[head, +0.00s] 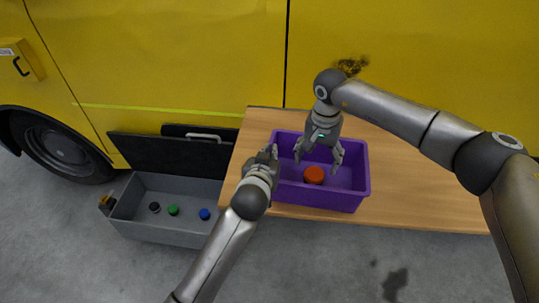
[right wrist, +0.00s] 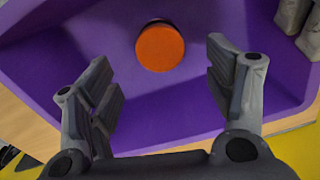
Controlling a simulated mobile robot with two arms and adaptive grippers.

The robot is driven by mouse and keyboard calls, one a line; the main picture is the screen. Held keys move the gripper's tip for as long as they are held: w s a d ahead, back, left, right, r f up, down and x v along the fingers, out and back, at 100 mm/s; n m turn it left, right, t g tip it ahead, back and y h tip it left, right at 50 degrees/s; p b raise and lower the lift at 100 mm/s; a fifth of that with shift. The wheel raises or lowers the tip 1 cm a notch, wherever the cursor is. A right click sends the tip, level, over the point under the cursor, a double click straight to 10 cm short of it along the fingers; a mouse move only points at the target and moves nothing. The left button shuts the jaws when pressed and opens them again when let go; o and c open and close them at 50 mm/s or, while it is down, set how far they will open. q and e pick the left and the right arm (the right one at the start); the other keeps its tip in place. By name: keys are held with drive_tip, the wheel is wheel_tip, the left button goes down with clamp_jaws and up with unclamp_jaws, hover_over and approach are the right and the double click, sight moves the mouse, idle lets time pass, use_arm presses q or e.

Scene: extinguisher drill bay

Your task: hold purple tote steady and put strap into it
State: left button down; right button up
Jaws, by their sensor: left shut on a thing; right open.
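The purple tote (head: 330,199) stands on the wooden table; its floor and walls also fill much of the right wrist view (right wrist: 50,70). An orange-red round thing, likely the rolled strap (head: 314,175), lies on the tote's floor; it shows as a disc in the right wrist view (right wrist: 160,47). My left gripper (head: 270,153) is shut on the tote's left wall. My right gripper (head: 318,160) is open above the tote, pointing down, with the disc apart from its fingers. In the right wrist view its empty fingers (right wrist: 160,88) are spread wide.
The wooden table (head: 425,200) has free room right of the tote. A grey open case (head: 165,229) with several small coloured round things sits on the floor at left, its dark lid (head: 165,152) raised. A yellow vehicle (head: 180,60) stands close behind the table.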

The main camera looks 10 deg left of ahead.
sight(315, 173)
wheel_tip(315, 173, up, 12)
idle(0.4)
drive_tip(key=shift+f, duration=0.1)
use_arm(q)
drive_tip(key=c, duration=1.5)
unclamp_jaws()
drive_tip(key=shift+c, duration=0.2)
drive_tip(key=shift+s, duration=0.15)
drive_tip(key=v, duration=1.1)
drive_tip(key=shift+s, duration=0.35)
drive_tip(key=shift+s+r, duration=0.1)
use_arm(e)
drive_tip(key=shift+f, duration=0.1)
